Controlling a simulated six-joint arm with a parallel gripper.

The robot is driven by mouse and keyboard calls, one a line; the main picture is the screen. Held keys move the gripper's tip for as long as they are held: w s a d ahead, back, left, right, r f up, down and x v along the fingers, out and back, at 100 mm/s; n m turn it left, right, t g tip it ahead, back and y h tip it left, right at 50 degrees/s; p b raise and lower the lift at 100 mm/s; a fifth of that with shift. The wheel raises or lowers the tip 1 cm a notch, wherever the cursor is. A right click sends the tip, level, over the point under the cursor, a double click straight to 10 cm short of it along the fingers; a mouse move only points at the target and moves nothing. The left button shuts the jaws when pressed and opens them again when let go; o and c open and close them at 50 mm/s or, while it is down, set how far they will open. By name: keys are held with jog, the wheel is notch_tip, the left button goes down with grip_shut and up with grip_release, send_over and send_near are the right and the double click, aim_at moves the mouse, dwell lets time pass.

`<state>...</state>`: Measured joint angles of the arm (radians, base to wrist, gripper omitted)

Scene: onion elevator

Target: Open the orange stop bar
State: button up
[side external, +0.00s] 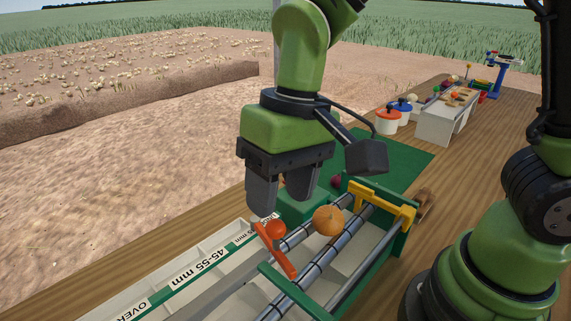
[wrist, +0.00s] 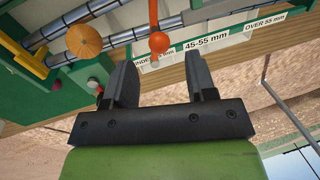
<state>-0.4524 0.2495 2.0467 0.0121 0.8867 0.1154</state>
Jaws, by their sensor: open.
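The orange stop bar (side external: 275,252) lies across the rollers, with a round orange knob (side external: 275,229) at its side. In the wrist view the bar (wrist: 153,14) points away from me, and its knob (wrist: 159,43) appears just past and between my fingertips. My gripper (side external: 277,208) is open and empty, pointing down close above the knob. In the wrist view the jaws (wrist: 160,60) stand wide apart; I cannot tell the exact height gap. A brown onion (side external: 328,220) rests on the rollers to the right of the bar.
A yellow bracket (side external: 382,204) stands over the rollers (side external: 318,262) at the right. The white sorting bin (side external: 130,303), labelled by size, runs along the left. Two lidded pots and a white sorter stand farther back on the wooden table.

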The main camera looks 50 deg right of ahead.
jog(key=shift+d+r, duration=0.25)
jog(key=shift+r, duration=0.65)
jog(key=shift+d+r, duration=0.2)
jog(key=shift+r, duration=0.7)
jog(key=shift+d, duration=0.1)
jog(key=c, duration=0.6)
jog(key=shift+d+r+n, duration=0.2)
jog(key=shift+d+n, duration=0.1)
jog(key=shift+n, duration=0.4)
jog(key=c, duration=0.3)
jog(key=d+r+n, duration=0.1)
jog(key=d+n, duration=0.1)
jog(key=n, duration=0.2)
jog(key=d+r+n, duration=0.1)
jog(key=d+n, duration=0.1)
jog(key=n, duration=0.2)
jog(key=d+r+n+y, duration=0.1)
jog(key=d+n, duration=0.1)
jog(key=n, duration=0.2)
jog(key=shift+s+n, duration=0.15)
jog(key=shift+n, duration=0.15)
grip_shut()
jog(key=a+f+n, duration=0.4)
jog(key=a+f, duration=0.1)
jog(key=f, duration=0.4)
jog(key=shift+a+f, duration=0.3)
jog(key=shift+f, duration=0.05)
